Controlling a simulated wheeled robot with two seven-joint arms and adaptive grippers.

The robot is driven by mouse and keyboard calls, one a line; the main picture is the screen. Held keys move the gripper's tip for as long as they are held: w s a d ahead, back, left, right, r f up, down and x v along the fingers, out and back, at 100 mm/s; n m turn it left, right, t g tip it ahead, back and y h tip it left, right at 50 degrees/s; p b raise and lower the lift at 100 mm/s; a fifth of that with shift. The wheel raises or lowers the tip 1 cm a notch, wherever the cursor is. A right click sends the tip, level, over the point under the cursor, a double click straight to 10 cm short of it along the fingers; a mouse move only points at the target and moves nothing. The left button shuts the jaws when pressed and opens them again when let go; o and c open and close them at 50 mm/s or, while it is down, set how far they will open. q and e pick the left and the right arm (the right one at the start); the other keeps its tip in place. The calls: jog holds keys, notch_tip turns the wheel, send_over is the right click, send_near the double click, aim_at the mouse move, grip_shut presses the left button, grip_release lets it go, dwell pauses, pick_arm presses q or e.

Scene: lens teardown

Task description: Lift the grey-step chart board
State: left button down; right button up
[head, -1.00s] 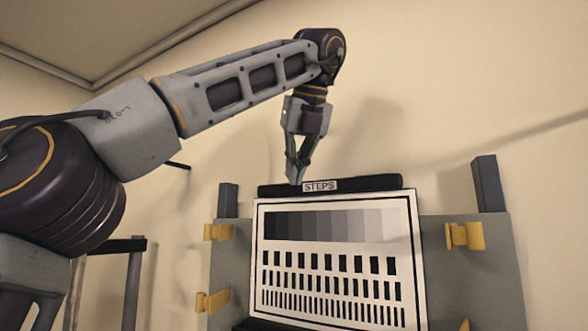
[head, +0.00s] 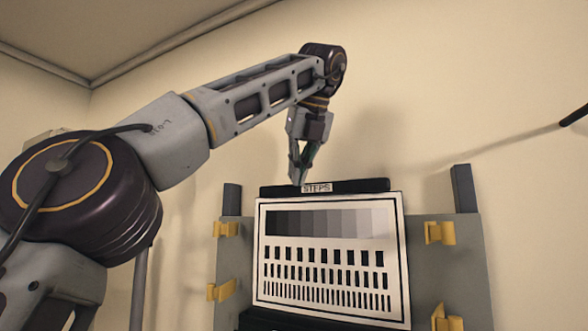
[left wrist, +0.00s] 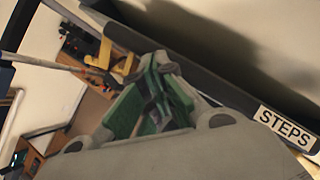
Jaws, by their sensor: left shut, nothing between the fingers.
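The grey-step chart board (head: 330,251) is a white panel with a row of grey patches and rows of black bars. It stands upright on a grey backing. A dark bar (head: 358,186) with a "STEPS" label runs along its top; the label (left wrist: 285,129) also shows in the left wrist view. My left gripper (head: 299,182) points down at the bar, just left of the label. Its fingers are shut with nothing between them. In the left wrist view the fingers (left wrist: 150,95) appear green, beside the dark bar. Whether they touch the bar is unclear. My right gripper is not in view.
Yellow clips (head: 440,233) sit on both sides of the grey backing (head: 447,275). Dark posts (head: 464,188) rise at its upper corners. A plain wall stands behind, with free room above the board. A dark rod end (head: 574,117) shows at the right edge.

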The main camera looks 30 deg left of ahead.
pick_arm(q)
jog(key=shift+w+a+r, duration=0.1)
jog(key=shift+w+r, duration=0.25)
jog(key=shift+r, duration=0.25)
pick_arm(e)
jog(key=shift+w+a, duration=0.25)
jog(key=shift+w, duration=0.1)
pick_arm(q)
jog(key=shift+s+a, duration=0.1)
jog(key=shift+a, duration=0.05)
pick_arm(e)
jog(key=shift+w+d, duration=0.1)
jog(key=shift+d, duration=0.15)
